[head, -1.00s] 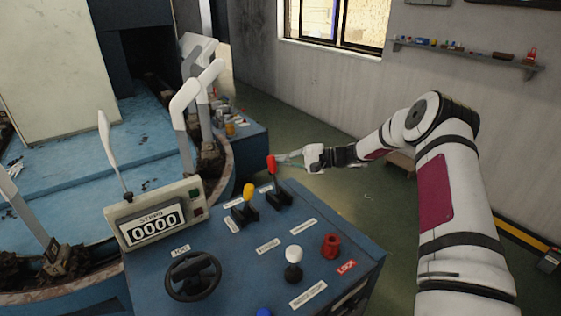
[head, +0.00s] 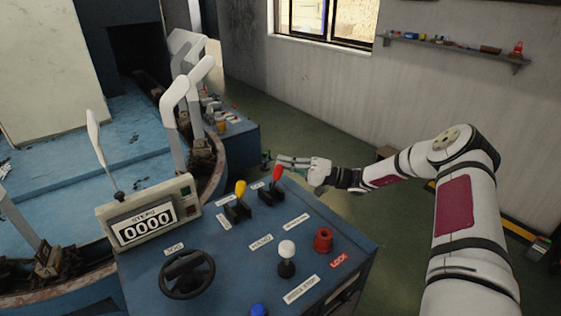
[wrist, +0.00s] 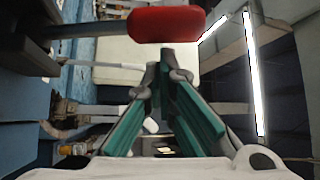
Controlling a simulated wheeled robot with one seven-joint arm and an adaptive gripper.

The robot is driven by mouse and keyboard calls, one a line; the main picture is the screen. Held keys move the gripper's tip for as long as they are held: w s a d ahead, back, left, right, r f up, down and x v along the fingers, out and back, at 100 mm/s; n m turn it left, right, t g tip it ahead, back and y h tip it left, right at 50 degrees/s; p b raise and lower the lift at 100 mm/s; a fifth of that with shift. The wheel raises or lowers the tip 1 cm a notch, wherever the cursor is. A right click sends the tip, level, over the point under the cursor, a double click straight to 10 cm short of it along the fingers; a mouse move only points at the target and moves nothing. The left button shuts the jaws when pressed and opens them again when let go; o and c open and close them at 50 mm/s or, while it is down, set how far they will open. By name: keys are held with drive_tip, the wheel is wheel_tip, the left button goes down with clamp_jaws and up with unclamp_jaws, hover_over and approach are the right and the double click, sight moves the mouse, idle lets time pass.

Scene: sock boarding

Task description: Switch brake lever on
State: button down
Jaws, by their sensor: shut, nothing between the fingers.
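The blue console carries a red-handled lever (head: 277,175) and a yellow-handled lever (head: 240,189), each in a black base. Their labels are too blurred to read, so I cannot tell which is marked brake. The red lever leans up and to the right. My gripper (head: 281,162) is shut and empty, its tips just behind and above the red handle; contact is unclear. In the wrist view the red handle (wrist: 166,25) lies across the top, beyond the shut green-padded fingers (wrist: 164,78).
The console (head: 225,272) also has a black wheel (head: 187,275), a white-knobbed lever (head: 287,250), a red knob (head: 323,240), a blue button (head: 258,310) and a counter box (head: 147,222) reading 0000. White-armed machinery (head: 174,105) stands at the left. Green floor lies open behind.

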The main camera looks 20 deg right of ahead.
drive_tip(key=shift+s+d, duration=0.1)
drive_tip(key=shift+s, duration=0.3)
idle(0.4)
drive_tip(key=d+f+b, duration=0.1)
drive_tip(key=d+b, duration=0.1)
drive_tip(key=d, duration=0.7)
drive_tip(key=shift+s+d+f+b, duration=0.2)
drive_tip(key=shift+s+d+b, duration=0.05)
drive_tip(key=shift+s+b, duration=0.1)
